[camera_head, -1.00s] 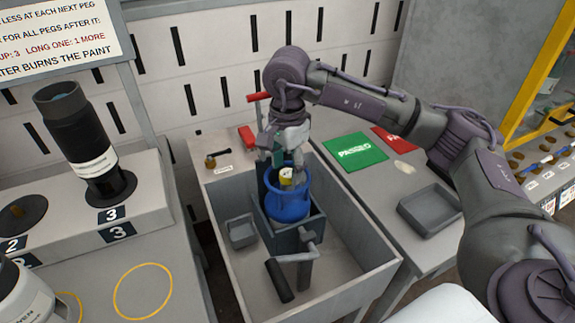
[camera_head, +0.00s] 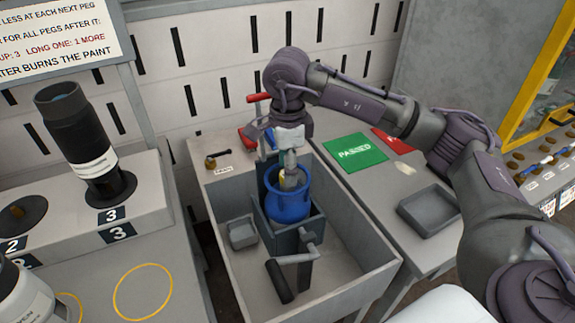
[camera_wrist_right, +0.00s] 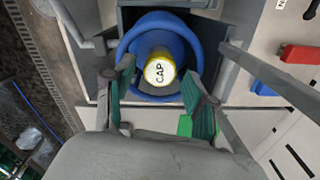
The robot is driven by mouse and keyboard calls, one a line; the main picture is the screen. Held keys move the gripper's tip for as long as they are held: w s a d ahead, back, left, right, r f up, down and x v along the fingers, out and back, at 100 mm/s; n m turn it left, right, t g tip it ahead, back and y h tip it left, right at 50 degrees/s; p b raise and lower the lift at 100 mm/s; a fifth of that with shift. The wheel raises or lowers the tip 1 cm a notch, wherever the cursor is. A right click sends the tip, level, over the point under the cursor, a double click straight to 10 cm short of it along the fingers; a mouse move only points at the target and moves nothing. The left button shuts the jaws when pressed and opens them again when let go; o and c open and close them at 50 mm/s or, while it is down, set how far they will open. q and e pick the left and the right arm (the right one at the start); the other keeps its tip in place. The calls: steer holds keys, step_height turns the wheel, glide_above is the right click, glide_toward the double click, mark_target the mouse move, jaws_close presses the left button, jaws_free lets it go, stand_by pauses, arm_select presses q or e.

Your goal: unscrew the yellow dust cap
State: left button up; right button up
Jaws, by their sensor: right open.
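The blue cylinder (camera_head: 287,209) stands upright in a grey holder (camera_head: 312,228) inside the large grey tray. The yellow cap (camera_wrist_right: 158,71), with a white top marked CAP, sits inside the cylinder's blue collar (camera_wrist_right: 128,50) in the right wrist view. In the head view the cap is mostly hidden behind a finger. My right gripper (camera_head: 291,166) points down over the cylinder's top. In the right wrist view its green-padded fingers (camera_wrist_right: 158,97) are apart, one to each side below the cap in the picture. I cannot tell whether they touch it. My left gripper is not in view.
The grey tray (camera_head: 345,243) has walls and a crank handle (camera_head: 279,281) beside the holder. A small grey box (camera_head: 241,233) sits inside it. A green PASSED mat (camera_head: 355,150) and an empty grey bin (camera_head: 428,209) lie to the right. A black cylinder (camera_head: 88,140) stands left.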

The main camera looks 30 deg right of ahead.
steer(key=m, duration=0.6)
stand_by(0.3)
steer(key=shift+f+b, duration=0.9)
steer(key=shift+f, duration=0.35)
